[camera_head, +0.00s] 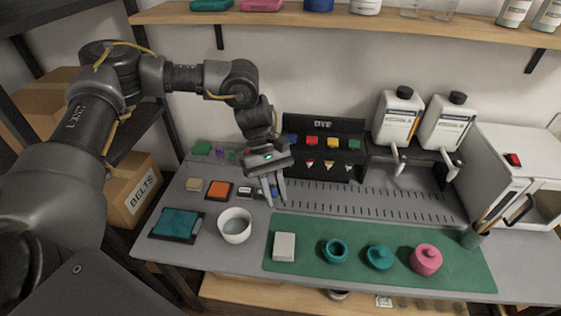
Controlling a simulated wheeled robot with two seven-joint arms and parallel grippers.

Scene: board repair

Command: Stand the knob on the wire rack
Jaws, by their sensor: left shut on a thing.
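My left gripper (273,202) points down over the grey bench, left of the slotted strip and behind the green mat. It is shut on a small blue piece (274,190), probably the knob, which shows only partly between the fingers. I cannot tell whether the piece touches the bench. A long grey strip with rows of dark slots (370,203) runs to the right of the gripper; I cannot tell whether it is the wire rack. My right gripper is not in view.
A white bowl (235,226) stands in front of the gripper. A black display (323,145) stands behind. White bottles (398,116) stand at right.

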